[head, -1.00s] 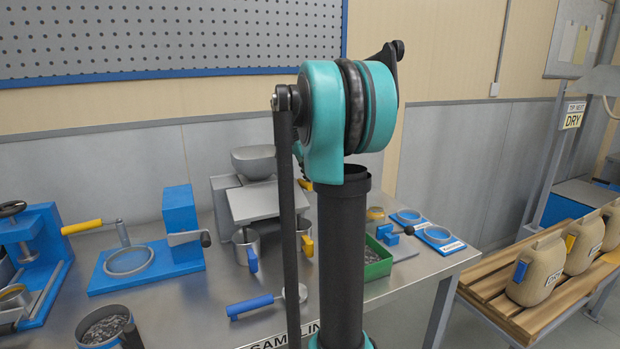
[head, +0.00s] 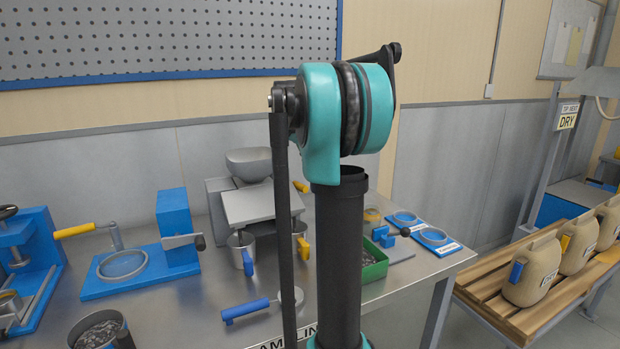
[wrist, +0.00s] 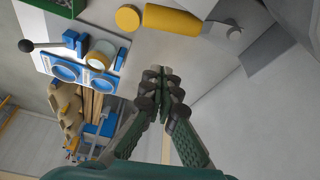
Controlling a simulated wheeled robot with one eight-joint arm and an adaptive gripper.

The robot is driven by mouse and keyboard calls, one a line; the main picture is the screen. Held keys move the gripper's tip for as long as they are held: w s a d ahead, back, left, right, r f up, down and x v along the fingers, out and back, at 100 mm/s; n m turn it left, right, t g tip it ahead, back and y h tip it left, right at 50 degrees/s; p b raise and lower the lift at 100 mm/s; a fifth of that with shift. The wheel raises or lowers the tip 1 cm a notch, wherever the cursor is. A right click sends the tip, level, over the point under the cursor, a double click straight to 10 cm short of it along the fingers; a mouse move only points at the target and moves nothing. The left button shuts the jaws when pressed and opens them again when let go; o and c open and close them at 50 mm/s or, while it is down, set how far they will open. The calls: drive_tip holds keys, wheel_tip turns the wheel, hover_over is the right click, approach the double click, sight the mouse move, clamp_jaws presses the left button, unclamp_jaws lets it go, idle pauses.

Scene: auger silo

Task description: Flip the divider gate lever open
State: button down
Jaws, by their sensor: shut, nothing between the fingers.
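The grey sample divider (head: 250,205), with a round bowl on top, stands on the bench in the head view, partly behind my arm. A small yellow piece (head: 301,187), likely its gate lever's grip, shows at its right side. In the wrist view a yellow cylindrical handle (wrist: 174,22) on a grey end piece lies beyond my fingertips, apart from them; I take it to be the lever. My gripper (wrist: 164,78) is shut and empty. My arm hides the gripper in the head view.
Cups with blue (head: 248,263) and yellow (head: 303,248) handles stand below the divider. A green tray (head: 375,265) of grains, a blue device with a black-knobbed lever (wrist: 27,46) and blue-ringed dishes (wrist: 65,69) are nearby. A bag rack (head: 520,308) stands right.

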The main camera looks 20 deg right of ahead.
drive_tip(key=v, duration=0.5)
drive_tip(key=shift+r, duration=0.45)
